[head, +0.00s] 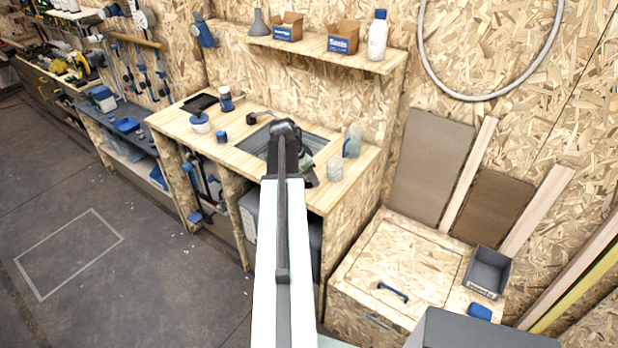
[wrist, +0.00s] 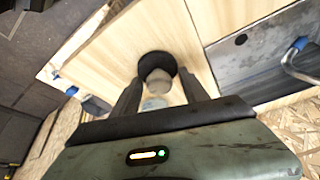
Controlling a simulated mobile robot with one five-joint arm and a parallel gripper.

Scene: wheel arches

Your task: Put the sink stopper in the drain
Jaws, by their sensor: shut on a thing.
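My gripper (wrist: 160,80) is shut on a dark round piece with a paler middle, which looks like the sink stopper (wrist: 152,62), held between the fingertips over the pale wooden counter. In the head view my gripper (head: 307,174) is at the front right of the sink (head: 320,137), and the stopper cannot be made out there. The grey metal basin also shows at the right of the wrist view (wrist: 238,66), beside the gripper. My arm covers part of the sink in the head view, and I cannot make out the drain.
A clear jar (head: 335,168) and a translucent bottle (head: 353,141) stand on the counter (head: 368,160) right of the gripper. A blue-and-metal curved piece (wrist: 297,62) shows by the basin. A shelf (head: 330,56) with boxes hangs above.

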